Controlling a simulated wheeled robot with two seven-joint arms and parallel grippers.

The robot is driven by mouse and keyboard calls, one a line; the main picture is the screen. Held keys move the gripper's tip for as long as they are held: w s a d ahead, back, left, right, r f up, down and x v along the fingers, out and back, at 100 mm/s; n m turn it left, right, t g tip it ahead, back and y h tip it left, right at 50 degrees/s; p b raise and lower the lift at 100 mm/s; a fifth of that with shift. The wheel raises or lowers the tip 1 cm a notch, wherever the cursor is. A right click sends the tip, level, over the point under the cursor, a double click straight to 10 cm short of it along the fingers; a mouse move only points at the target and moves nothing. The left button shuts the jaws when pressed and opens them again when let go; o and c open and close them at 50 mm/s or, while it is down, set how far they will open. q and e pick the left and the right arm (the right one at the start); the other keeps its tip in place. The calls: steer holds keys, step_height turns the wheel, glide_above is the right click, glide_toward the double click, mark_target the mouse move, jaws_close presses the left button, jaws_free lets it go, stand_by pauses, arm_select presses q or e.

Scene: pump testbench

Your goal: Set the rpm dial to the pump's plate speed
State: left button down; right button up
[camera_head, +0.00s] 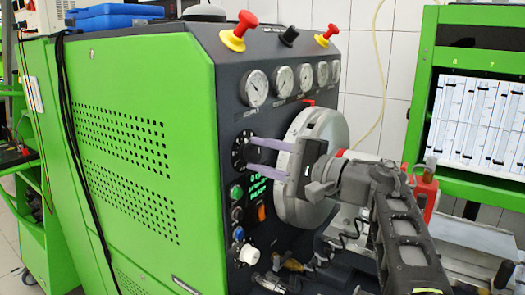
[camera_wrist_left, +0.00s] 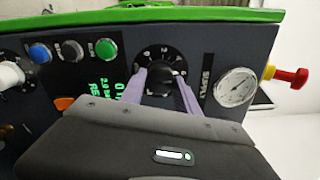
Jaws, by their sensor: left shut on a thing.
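The black round rpm dial (camera_head: 239,150) with pale markings is on the dark front panel of the green testbench (camera_head: 140,150). My left gripper (camera_head: 248,154) reaches it with two lilac fingers. In the left wrist view the fingertips lie on either side of the knob of the dial (camera_wrist_left: 164,58), and my left gripper (camera_wrist_left: 161,76) is shut on it. The fingers and gripper body hide the lower part of the dial there. A display (camera_head: 258,187) with green characters sits below the dial; its figures are too small to read surely. I see no readable pump plate. My right gripper is out of view.
A large grey disc (camera_head: 318,128) stands out from the panel close behind my left gripper. Several gauges (camera_head: 255,88) and red mushroom buttons (camera_head: 238,32) are above. A green button (camera_head: 236,192) and other knobs line the panel below. A green rack (camera_head: 428,75) stands right.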

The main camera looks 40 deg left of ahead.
arm_select(q)
steer(key=shift+m, duration=0.5)
steer(key=c, duration=0.9)
jaws_free()
steer(key=d, duration=0.7)
steer(key=shift+d, duration=0.4)
steer(key=shift+f, duration=0.1)
